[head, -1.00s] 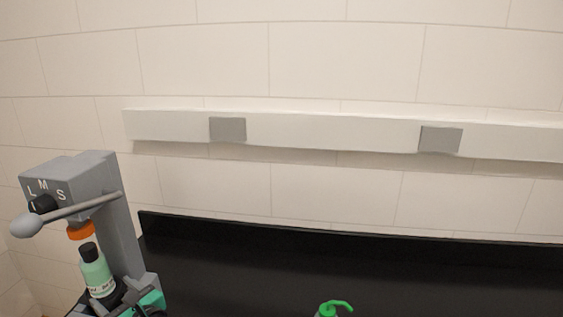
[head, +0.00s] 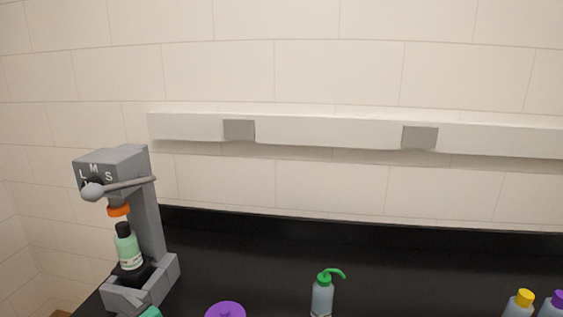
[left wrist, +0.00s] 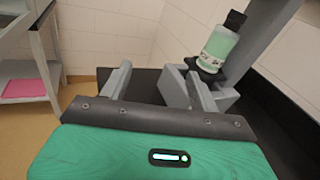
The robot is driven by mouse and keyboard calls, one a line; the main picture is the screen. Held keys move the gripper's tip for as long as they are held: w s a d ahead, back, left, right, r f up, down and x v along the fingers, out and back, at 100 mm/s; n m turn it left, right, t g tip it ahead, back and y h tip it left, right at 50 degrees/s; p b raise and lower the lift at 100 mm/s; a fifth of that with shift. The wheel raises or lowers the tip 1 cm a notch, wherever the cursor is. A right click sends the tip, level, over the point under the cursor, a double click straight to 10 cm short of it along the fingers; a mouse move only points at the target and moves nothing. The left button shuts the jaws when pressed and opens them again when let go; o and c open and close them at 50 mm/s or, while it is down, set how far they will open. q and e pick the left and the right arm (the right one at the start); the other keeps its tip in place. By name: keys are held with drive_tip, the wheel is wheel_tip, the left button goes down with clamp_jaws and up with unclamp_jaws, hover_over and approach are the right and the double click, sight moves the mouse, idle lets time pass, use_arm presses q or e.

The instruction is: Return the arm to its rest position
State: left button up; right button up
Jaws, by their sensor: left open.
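My left gripper (left wrist: 158,88) is open and empty in the left wrist view, its two grey fingers spread apart. In the head view only a bit of its green body (head: 151,312) shows at the bottom edge, in front of the tap's base. The grey sample tap (head: 150,215) stands at the left, with a lever, the letters L, M, S and an orange ring. A pale green bottle with a black cap (head: 128,248) stands upright under the ring. The bottle also shows in the left wrist view (left wrist: 220,44), beyond the right finger and apart from it. My right gripper is not in view.
A green-topped wash bottle (head: 322,295), a purple item (head: 226,309), and yellow-capped (head: 520,303) and purple-capped bottles (head: 552,305) stand on the black counter (head: 420,270). A white rail (head: 330,130) runs along the wall. A side table (left wrist: 30,70) with a pink item stands at the left.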

use_arm(q)
drive_tip(key=s+f+n+h, duration=0.1)
drive_tip(key=f, duration=0.1)
drive_tip(key=s+d+f+n+h, duration=0.1)
drive_tip(key=f+n, duration=0.1)
drive_tip(key=f, duration=0.1)
drive_tip(key=s+d+f+n+h, duration=0.1)
drive_tip(key=s+f+n+h, duration=0.1)
drive_tip(key=f, duration=0.1)
drive_tip(key=shift+f, duration=0.2)
drive_tip(key=s+d+f+n+g+h, duration=0.2)
drive_tip(key=s+d+f+n+h, duration=0.5)
drive_tip(key=s, duration=0.3)
drive_tip(key=s+d+f+n+g+h, duration=0.35)
drive_tip(key=s+d+n, duration=0.4)
drive_tip(key=s, duration=0.25)
wheel_tip(320, 180, down, 32)
drive_tip(key=s+a+f+g, duration=0.1)
drive_tip(key=s+f, duration=0.8)
drive_tip(key=s+a+f+g, duration=0.1)
drive_tip(key=s+a+f, duration=0.1)
drive_tip(key=s+f, duration=0.8)
drive_tip(key=shift+s+a+f, duration=0.2)
drive_tip(key=shift+a+f, duration=0.05)
drive_tip(key=shift+f, duration=0.05)
